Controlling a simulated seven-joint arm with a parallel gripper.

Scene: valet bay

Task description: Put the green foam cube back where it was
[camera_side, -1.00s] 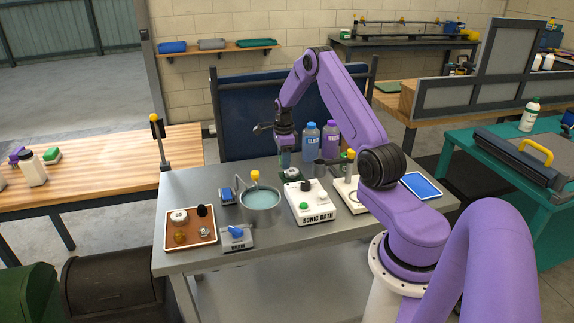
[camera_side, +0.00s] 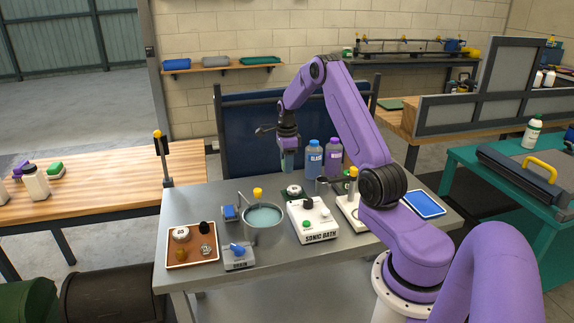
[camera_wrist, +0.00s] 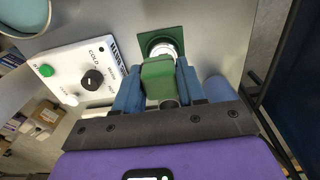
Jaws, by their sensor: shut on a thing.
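My gripper (camera_side: 288,165) points down above the back of the steel table. In the wrist view, the blue fingers of my gripper (camera_wrist: 158,90) are shut on the green foam cube (camera_wrist: 158,80). In the side view I cannot make the cube out clearly between the fingers. Beyond the cube in the wrist view is a dark green square pad (camera_wrist: 172,34) with a round white and metal piece on it. The pad also shows on the table below my gripper in the side view (camera_side: 284,190). The cube is apart from the pad in the side view.
The white sonic bath box (camera_side: 315,221) stands in front of the pad. A metal pot of liquid (camera_side: 263,232) and a brown tray of small parts (camera_side: 193,256) are to the left. A blue bottle (camera_side: 314,158) and a purple bottle (camera_side: 334,156) stand right of my gripper.

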